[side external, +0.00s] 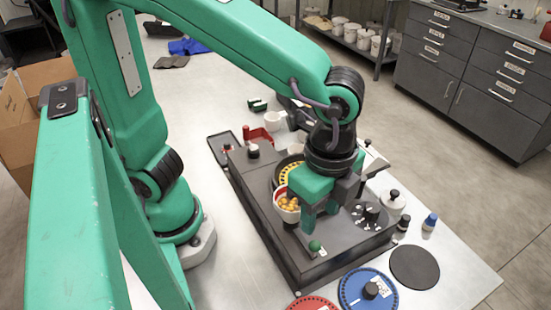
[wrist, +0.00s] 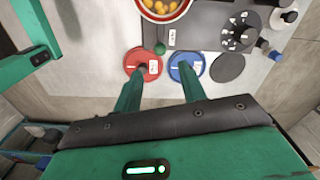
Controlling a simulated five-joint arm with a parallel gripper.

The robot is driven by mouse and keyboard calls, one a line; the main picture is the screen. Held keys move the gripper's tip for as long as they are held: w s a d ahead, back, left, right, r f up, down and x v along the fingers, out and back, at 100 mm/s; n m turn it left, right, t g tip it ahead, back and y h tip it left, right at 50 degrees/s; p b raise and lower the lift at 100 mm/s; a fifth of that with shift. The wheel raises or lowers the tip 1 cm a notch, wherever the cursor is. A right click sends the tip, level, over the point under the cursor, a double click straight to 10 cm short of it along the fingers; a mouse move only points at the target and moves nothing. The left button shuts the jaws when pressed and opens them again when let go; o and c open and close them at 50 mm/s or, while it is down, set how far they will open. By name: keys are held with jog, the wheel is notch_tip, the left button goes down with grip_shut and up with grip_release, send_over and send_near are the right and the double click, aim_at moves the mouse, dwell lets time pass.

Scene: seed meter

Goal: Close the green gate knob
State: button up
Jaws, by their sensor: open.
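The green gate knob (side external: 314,246) is a small round ball on the near end of the dark grey seed meter (side external: 325,264). In the wrist view, the green knob (wrist: 160,48) sits beside a slot plate, just beyond the fingertips and roughly centred between them. My gripper (side external: 318,220) is above the machine's near end, its green fingers pointing down. The gripper also shows in the wrist view (wrist: 161,72), with its two fingers apart and nothing between them. The fingertips look close to the knob but apart from it.
A cup of orange seeds (side external: 287,205) stands close beside my gripper. A red disc (side external: 312,303), blue disc (side external: 367,290) and black disc (side external: 414,267) lie near the machine. A white lidded pot (side external: 393,203) and a blue-capped bottle (side external: 430,221) stand at right.

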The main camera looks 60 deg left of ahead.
aim_at(315, 243)
jog(key=shift+f, duration=0.1)
jog(key=shift+f, duration=3.8)
jog(key=shift+c, duration=0.2)
